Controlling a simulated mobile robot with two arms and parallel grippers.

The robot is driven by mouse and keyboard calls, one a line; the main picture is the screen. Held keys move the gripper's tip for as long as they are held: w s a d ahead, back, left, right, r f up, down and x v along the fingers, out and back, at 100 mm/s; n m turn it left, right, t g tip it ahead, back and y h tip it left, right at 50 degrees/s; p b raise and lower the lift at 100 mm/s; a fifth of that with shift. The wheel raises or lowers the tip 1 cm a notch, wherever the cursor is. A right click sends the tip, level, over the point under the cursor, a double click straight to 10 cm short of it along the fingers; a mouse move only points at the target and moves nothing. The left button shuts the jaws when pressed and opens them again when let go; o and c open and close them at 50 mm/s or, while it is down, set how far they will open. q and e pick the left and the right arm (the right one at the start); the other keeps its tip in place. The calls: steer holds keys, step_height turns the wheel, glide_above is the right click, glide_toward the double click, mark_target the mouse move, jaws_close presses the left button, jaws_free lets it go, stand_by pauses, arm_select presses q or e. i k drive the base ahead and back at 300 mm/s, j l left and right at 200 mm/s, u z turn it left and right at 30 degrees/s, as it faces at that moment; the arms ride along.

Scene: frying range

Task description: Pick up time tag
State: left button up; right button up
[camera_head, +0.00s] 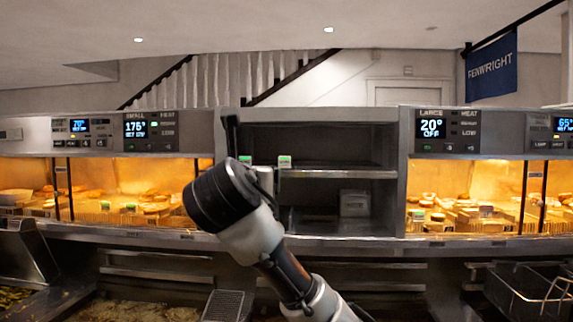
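Two small time tags with green faces stand on the edge of the middle shelf in the centre: a left tag (245,160) and a right tag (285,161). My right arm reaches in from the bottom right, and its dark wrist covers the area just below and left of the left tag. A thin black part of my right gripper (231,135) sticks up just left of that tag. The rest of the gripper is hidden behind the wrist, so I cannot tell its opening or whether it touches a tag. My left gripper is not in view.
The shelf unit (340,174) has a pale box (354,203) on its lower level. Lit warming bays with food flank it; small green-faced tags also show in the left bay (131,208) and right bay (420,215). A wire basket (530,290) is at the lower right.

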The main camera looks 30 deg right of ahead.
mark_target(284, 162)
steer(key=i+l, duration=1.2)
steer(key=l, duration=0.15)
